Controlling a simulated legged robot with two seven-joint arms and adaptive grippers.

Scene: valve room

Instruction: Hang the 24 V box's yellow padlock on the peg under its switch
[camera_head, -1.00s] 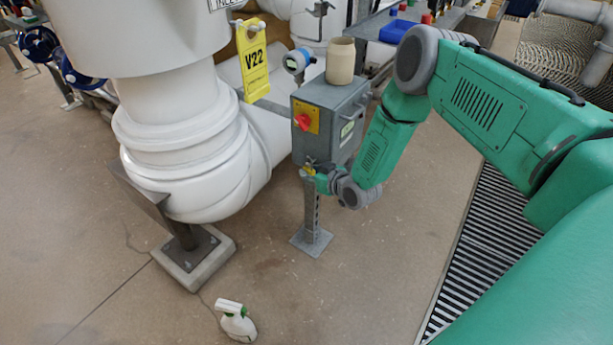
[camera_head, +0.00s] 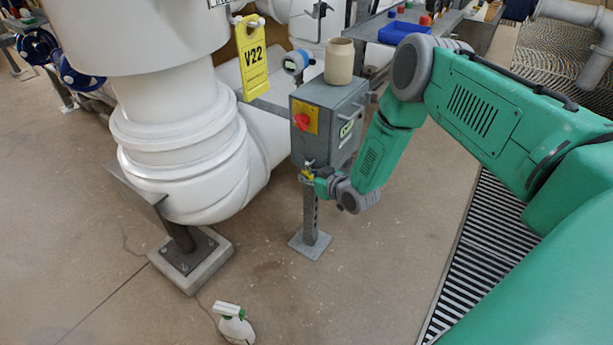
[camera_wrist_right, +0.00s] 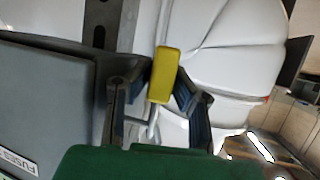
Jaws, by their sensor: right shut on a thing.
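The grey box (camera_head: 330,118) stands on a post, with a red switch (camera_head: 302,121) on a yellow plate on its front. The yellow padlock (camera_head: 307,174) is small at the box's lower front edge, below the switch. My right gripper (camera_head: 315,179) is at the padlock. In the right wrist view the padlock (camera_wrist_right: 164,75) is between the two fingers of my right gripper (camera_wrist_right: 155,96), which are shut on it. A thin pale metal bar, perhaps its shackle, shows near its lower end. The peg is not clearly visible; I cannot tell whether the shackle touches it. My left gripper is out of view.
A beige jar (camera_head: 339,61) stands on the box. The large white pipe (camera_head: 185,150) is close on the left, with a yellow V22 tag (camera_head: 252,58) behind it. A floor grating (camera_head: 478,250) lies to the right.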

